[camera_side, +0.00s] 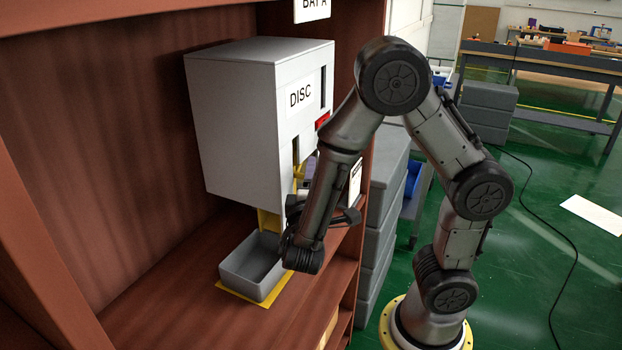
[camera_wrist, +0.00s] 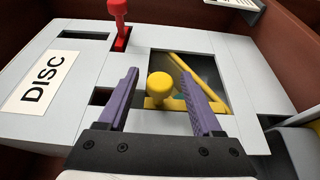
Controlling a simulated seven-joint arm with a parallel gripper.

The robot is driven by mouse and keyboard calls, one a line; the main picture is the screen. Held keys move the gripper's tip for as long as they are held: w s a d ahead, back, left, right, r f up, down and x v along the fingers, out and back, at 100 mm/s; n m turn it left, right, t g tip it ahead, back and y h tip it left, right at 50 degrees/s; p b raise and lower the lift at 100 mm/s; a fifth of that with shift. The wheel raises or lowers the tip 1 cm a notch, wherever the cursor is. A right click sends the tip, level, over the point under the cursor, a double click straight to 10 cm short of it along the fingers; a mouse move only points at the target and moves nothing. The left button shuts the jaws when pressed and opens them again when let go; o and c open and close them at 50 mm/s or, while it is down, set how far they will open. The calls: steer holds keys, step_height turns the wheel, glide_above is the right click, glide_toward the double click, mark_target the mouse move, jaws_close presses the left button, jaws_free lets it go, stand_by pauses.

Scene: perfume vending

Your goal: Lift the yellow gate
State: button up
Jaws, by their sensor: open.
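The yellow gate (camera_wrist: 157,102) shows in the wrist view as a yellow bar with a round yellow knob (camera_wrist: 160,85), set in a square opening in the front of the white dispenser marked DISC (camera_side: 255,110). My gripper (camera_wrist: 160,88) is open, with its two purple fingers on either side of the knob and a gap showing at each side. In the side view my gripper (camera_side: 303,190) is at the dispenser's front, largely hidden by my wrist. Some yellow (camera_side: 269,222) shows at the dispenser's lower edge there.
A red lever (camera_wrist: 118,10) stands in a slot beside the opening in the wrist view. A grey bin (camera_side: 240,264) sits on a yellow mat (camera_side: 245,292) below the dispenser. It looks empty where visible. The brown shelf walls enclose the left side and back.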

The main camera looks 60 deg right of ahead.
jaws_close()
stand_by(0.4)
stand_by(1.1)
